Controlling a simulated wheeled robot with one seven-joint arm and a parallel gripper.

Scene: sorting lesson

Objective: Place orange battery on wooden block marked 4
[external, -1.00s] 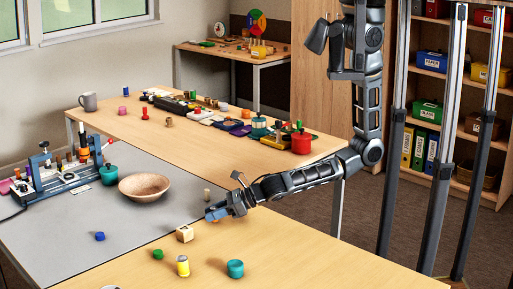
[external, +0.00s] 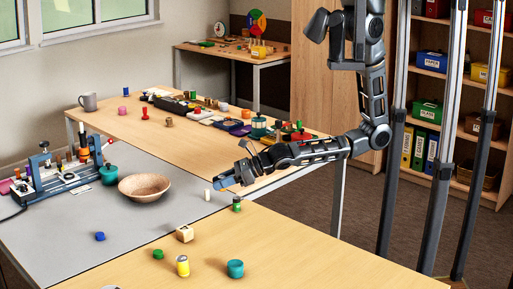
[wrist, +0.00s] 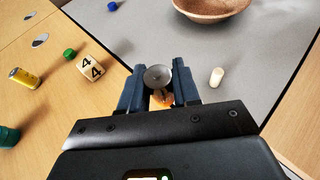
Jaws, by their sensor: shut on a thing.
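My gripper (wrist: 159,90) is shut on the orange battery (wrist: 164,100). Its round silver end faces the camera, and its orange side shows just below; the rest is hidden by the jaws. In the external view my gripper (external: 222,182) is above the grey mat, near the wooden table edge, and the battery cannot be made out there. The wooden block marked 4 (wrist: 91,68) sits to the left of my gripper in the wrist view, with a 4 on two visible faces. It also shows on the front table (external: 184,233), below and left of my gripper, apart from it, with nothing on top.
A pale peg (external: 207,194) and a green cylinder (external: 237,204) stand below my gripper. Near the block are a green cap (external: 158,254), a yellow battery (external: 182,265) and a teal pot (external: 235,269). A wooden bowl (external: 144,187) and blue cap (external: 100,236) lie on the mat.

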